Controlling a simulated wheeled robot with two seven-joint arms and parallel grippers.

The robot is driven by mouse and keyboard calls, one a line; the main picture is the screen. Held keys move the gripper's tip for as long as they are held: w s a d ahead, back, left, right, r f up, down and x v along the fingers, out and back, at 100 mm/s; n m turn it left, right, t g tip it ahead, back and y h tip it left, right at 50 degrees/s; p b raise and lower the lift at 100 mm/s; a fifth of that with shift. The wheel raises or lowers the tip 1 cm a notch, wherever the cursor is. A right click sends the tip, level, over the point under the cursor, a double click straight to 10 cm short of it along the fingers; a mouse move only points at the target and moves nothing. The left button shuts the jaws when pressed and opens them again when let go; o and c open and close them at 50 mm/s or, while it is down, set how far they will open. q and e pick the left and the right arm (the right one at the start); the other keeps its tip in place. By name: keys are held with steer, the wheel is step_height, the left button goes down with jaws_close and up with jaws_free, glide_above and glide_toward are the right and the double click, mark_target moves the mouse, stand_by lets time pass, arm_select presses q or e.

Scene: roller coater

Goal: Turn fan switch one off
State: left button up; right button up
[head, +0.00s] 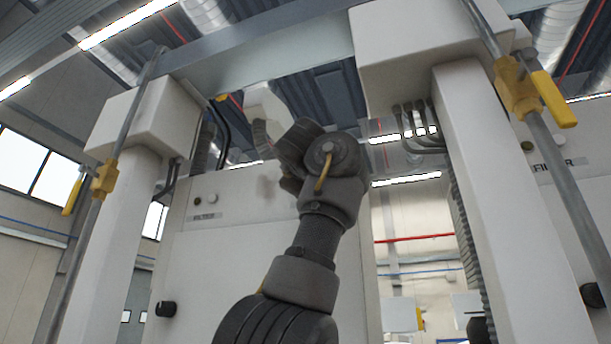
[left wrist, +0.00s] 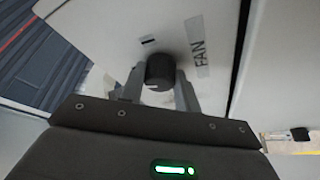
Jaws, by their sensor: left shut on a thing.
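The fan switch is a round black knob (left wrist: 160,70) on a white panel in the left wrist view, next to a label reading FAN (left wrist: 198,46). A small light mark shows on the knob's lower edge. My left gripper (left wrist: 160,86) is shut on the knob, with one grey finger on each side of it. In the head view my dark left arm rises from the bottom centre to the machine's upper part. There its fingers and the fan switch are hidden or too unclear to make out. My right gripper is in neither view.
White machine posts stand left (head: 115,225) and right (head: 515,200) of my arm, with grey pipes and yellow-handled valves (head: 105,178) along them. A white cabinet (head: 230,265) with another black knob (head: 166,309) stands behind. A beam (head: 265,55) crosses overhead.

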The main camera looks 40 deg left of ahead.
arm_select(q)
steer(key=shift+r+n+g+p, duration=0.25)
steer(key=shift+n+g+p, duration=0.2)
steer(key=shift+n, duration=0.55)
steer(key=o, duration=1)
steer(key=shift+s+f, duration=0.1)
steer(key=shift+d+f, duration=0.1)
steer(key=b+v, duration=0.5)
steer(key=v, duration=0.5)
steer(key=shift+s+d, duration=0.2)
steer(key=shift+s, duration=0.1)
